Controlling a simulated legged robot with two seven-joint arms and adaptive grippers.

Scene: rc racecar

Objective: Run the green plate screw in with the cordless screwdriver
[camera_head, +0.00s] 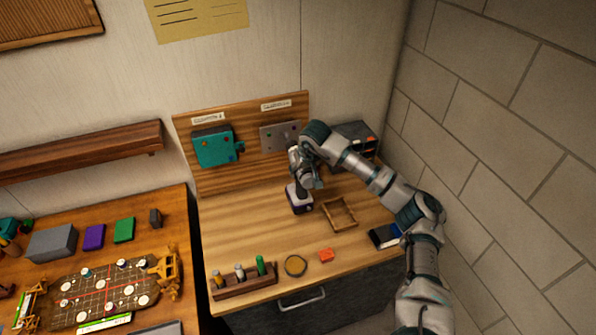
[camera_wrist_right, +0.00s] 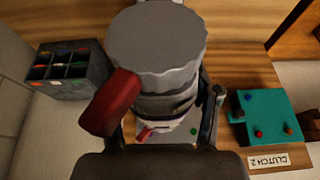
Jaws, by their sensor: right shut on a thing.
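In the right wrist view the screwdriver's grey round body (camera_wrist_right: 157,45) and red part (camera_wrist_right: 110,102) fill the middle, between the fingers. The grey plate (camera_head: 279,137) is on the upright wooden board, left of the gripper. The green plate screw (camera_wrist_right: 193,131) shows on the plate in the right wrist view, beside the tool's end. The bit tip is hidden, so contact cannot be told. My left gripper is out of view.
A teal box (camera_head: 215,147) is mounted left of the plate. A dark bin (camera_head: 355,135) stands at the back right near the brick wall.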

